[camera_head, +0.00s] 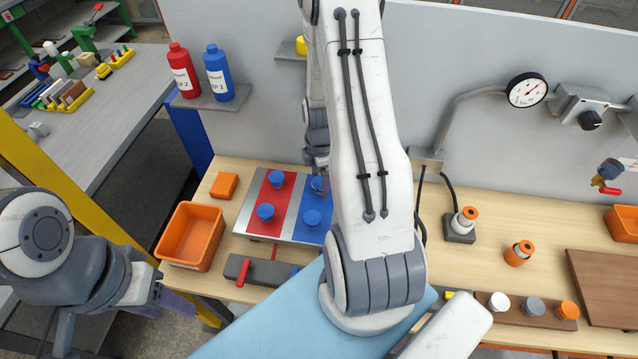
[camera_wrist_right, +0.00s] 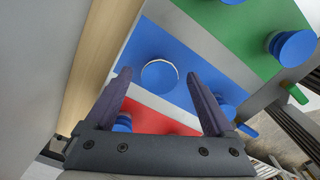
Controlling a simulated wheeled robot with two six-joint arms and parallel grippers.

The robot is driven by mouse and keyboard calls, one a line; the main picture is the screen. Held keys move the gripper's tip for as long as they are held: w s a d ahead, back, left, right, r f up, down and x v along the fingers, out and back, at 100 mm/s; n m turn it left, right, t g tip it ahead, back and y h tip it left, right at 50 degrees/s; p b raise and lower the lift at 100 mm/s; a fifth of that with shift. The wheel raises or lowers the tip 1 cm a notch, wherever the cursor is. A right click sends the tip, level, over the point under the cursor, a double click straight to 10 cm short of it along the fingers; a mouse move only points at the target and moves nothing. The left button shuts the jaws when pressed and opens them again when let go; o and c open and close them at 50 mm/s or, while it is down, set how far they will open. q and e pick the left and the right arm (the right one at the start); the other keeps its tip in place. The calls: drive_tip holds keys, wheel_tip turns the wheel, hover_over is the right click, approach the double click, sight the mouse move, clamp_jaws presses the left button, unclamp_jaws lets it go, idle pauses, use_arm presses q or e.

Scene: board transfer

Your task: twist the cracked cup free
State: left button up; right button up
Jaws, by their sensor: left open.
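In the right wrist view a blue cup (camera_wrist_right: 160,75) with a pale, broken line along its rim stands on the blue stripe of the striped board (camera_wrist_right: 195,85). My right gripper (camera_wrist_right: 159,72) is open, its two fingers on either side of that cup; contact cannot be told. In the head view the same cup (camera_head: 318,185) is partly hidden by my right arm at the back of the blue stripe. Other blue cups stand on the red stripe (camera_head: 276,179) and the front of the blue stripe (camera_head: 311,219). My left gripper (camera_head: 122,322) is open and empty, low at the left.
An orange bin (camera_head: 190,236) and a small orange block (camera_head: 224,186) sit left of the board. A dark fixture with red handle (camera_head: 258,271) lies in front. White, grey and orange pieces stand in a brown rack (camera_head: 527,312) at right. A shelf holds red and blue bottles (camera_head: 218,73).

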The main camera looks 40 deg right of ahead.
sight(320, 182)
wheel_tip(320, 182, up, 9)
drive_tip(key=b, duration=0.2)
drive_tip(key=a+r+m+b, duration=0.1)
drive_tip(key=a+r, duration=0.3)
drive_tip(key=a, duration=0.7)
drive_tip(key=s+a+r+m+b, duration=0.1)
drive_tip(key=s+a+m, duration=0.1)
drive_tip(key=s+a, duration=0.6)
drive_tip(key=s+a+r+m+y+b, duration=0.1)
drive_tip(key=s+a+r+m, duration=0.1)
drive_tip(key=s+a, duration=0.6)
drive_tip(key=a+m, duration=0.1)
drive_tip(key=a, duration=0.3)
drive_tip(key=shift+s+m, duration=0.15)
drive_tip(key=shift+m, duration=0.15)
